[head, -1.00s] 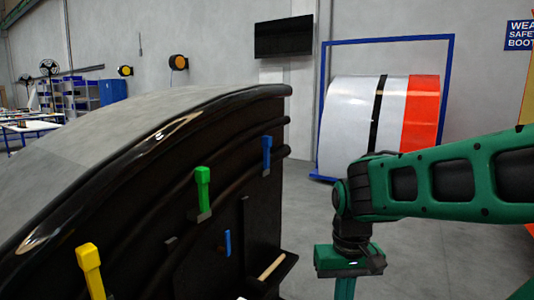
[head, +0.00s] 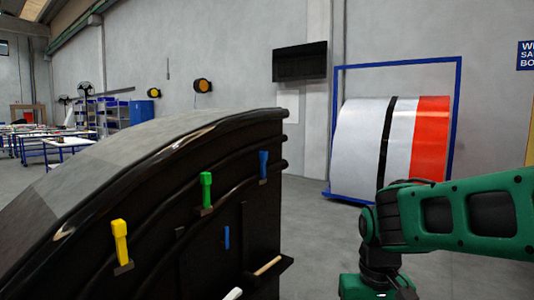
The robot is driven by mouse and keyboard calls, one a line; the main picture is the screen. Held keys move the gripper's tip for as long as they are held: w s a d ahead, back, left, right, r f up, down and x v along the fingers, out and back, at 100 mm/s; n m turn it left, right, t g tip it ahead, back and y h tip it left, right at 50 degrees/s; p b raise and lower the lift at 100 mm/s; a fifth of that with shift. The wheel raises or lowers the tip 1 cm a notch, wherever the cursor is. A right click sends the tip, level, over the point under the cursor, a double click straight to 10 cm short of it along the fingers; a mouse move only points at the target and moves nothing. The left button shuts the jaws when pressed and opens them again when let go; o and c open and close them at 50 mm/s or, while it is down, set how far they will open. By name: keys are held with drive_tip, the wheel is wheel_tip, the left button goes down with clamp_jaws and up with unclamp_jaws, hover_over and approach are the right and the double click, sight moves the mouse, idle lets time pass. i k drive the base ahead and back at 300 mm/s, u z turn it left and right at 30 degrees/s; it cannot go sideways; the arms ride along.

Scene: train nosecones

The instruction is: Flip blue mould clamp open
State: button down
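The blue mould clamp (head: 263,165) is on the dark side face of the large curved mould (head: 160,262), near its upper right end. Its handle stands upright against the face. A green clamp (head: 206,190) and a yellow clamp (head: 120,242) sit further left and lower, also upright. My gripper (head: 376,289) is at the bottom edge, right of the mould and well apart from the blue clamp. Only its green housing shows; the fingers are cut off by the frame.
A small blue handle (head: 227,237) is lower on the mould face. A ledge with a wooden-handled tool (head: 267,265) juts out at lower right. Open grey floor lies between the mould and the white and orange nosecone (head: 385,140) in its blue frame.

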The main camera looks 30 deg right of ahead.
sight(263, 155)
drive_tip(key=k, duration=0.55)
drive_tip(key=z, duration=0.3)
drive_tip(key=i, duration=0.5)
drive_tip(key=z, duration=0.5)
drive_tip(key=i, duration=1.15)
drive_tip(key=u, duration=0.45)
